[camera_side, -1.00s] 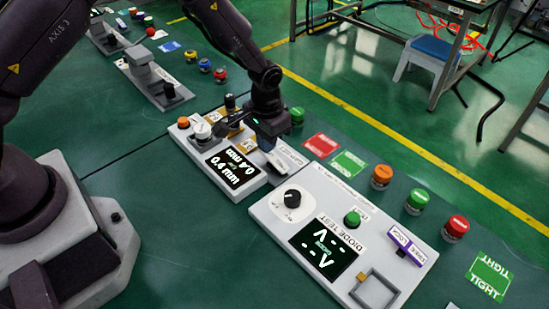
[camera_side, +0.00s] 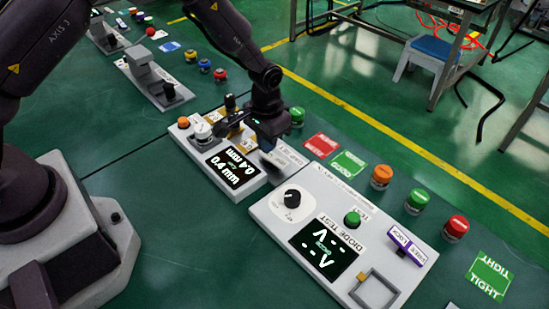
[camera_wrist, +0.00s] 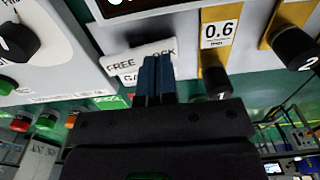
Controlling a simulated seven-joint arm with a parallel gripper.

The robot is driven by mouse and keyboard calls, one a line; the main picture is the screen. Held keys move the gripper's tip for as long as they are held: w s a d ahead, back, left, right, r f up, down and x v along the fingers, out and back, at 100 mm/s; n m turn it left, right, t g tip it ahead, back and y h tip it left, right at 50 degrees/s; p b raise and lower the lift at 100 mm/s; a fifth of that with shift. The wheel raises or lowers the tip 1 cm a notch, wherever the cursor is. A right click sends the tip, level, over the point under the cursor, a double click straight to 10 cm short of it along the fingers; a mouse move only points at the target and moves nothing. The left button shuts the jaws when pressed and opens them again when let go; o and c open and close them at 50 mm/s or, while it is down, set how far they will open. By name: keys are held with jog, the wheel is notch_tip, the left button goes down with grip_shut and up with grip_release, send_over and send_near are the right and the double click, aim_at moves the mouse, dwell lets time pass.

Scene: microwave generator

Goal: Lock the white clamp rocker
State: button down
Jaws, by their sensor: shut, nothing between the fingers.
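The white clamp plate (camera_wrist: 120,66), marked FREE at its left and LOCK at its right, is in the wrist view. The middle of the plate, between the two words, is behind my fingers, so the rocker's tilt cannot be told. My gripper (camera_wrist: 155,68) is shut and empty, its two blue fingertips together over the plate. Whether they touch it cannot be told. In the side view my gripper (camera_side: 267,152) is low over the right end of the gauge panel (camera_side: 186,150), hiding the clamp there.
The gauge screen (camera_side: 233,167) reads 0.4 mm. A yellow-backed 0.6 tag (camera_wrist: 221,32) and black knobs are close right of my fingers in the wrist view. The DIODE TEST panel (camera_side: 275,212) with a purple FREE/LOCK switch (camera_side: 405,246) stands nearby. Green, orange and red buttons line the bench.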

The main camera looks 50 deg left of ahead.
jog(key=shift+r, duration=3)
jog(key=shift+s+f, duration=0.15)
jog(key=shift+s, duration=0.15)
jog(key=s+a+r+t, duration=0.2)
jog(key=s+r, duration=0.9)
jog(key=r, duration=0.1)
jog(key=s+a+r+t, duration=0.3)
jog(key=s+r, duration=0.9)
jog(key=r, duration=0.1)
jog(key=shift+s+a+r+t, duration=0.15)
jog(key=shift+r+t, duration=0.1)
jog(key=shift+t, duration=0.05)
